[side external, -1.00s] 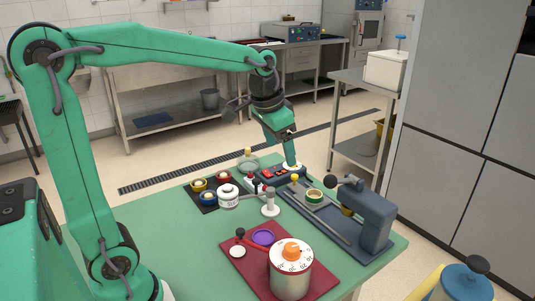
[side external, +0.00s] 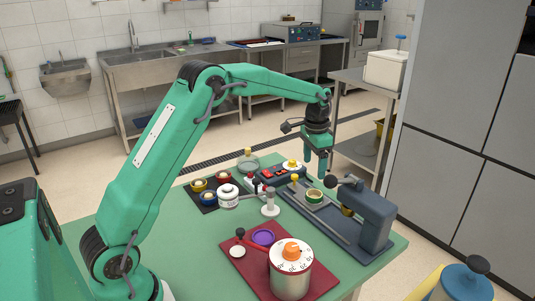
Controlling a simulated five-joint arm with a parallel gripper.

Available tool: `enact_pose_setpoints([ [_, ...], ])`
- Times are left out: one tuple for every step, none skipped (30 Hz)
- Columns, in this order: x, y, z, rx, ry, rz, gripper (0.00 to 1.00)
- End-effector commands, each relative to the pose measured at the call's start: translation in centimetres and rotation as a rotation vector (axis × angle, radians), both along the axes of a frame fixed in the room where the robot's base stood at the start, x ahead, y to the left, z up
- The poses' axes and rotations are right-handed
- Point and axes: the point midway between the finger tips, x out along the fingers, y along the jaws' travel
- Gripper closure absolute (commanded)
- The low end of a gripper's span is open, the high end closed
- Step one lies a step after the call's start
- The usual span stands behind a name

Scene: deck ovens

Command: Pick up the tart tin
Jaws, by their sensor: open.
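No object is plainly recognisable as the tart tin at this size. A shallow purple round dish (side external: 263,237) lies on the dark red mat (side external: 237,259) and may be it. A small green-and-cream round piece (side external: 314,196) sits on the blue-grey plate of the press and is another possible match. My gripper (side external: 319,167) is open and empty, pointing down above the far right part of the green table. It is behind the round piece and well away from the purple dish.
The blue-grey press (side external: 372,220) stands at the table's right side. A large timer-like can (side external: 290,270) with an orange knob stands in front. A black mat (side external: 207,207) with several small cups, a white jar (side external: 228,196) and a red-buttoned box (side external: 280,174) crowd the middle.

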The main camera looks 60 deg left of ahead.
Motion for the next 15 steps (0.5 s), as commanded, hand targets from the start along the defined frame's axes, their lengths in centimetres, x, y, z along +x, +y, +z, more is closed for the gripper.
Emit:
enact_pose_setpoints([
  [0.5, 0.3, -1.0, -0.001, 0.012, -0.005, 0.25],
  [0.8, 0.4, -1.5, -0.002, 0.019, -0.01, 0.25],
  [1.1, 0.6, -2.0, -0.003, 0.023, -0.014, 0.25],
  [1.3, 0.7, -2.5, -0.004, 0.027, -0.017, 0.25],
  [1.5, 0.7, -2.7, -0.004, 0.031, -0.019, 0.25],
  [1.7, 0.9, -3.1, -0.005, 0.034, -0.022, 0.25],
  [1.8, 0.9, -3.4, -0.005, 0.037, -0.024, 0.25],
  [1.9, 1.0, -3.5, -0.005, 0.039, -0.025, 0.25],
  [1.9, 1.0, -3.7, -0.005, 0.04, -0.027, 0.25],
  [2.0, 1.0, -3.8, -0.005, 0.042, -0.028, 0.25],
  [2.0, 1.1, -3.9, -0.005, 0.042, -0.029, 0.25],
  [2.0, 1.1, -3.9, -0.006, 0.043, -0.029, 0.25],
  [2.0, 1.1, -3.9, -0.006, 0.043, -0.029, 0.25],
  [2.0, 1.1, -3.9, -0.006, 0.043, -0.029, 0.25],
  [2.0, 1.1, -3.9, -0.006, 0.043, -0.029, 0.25],
])
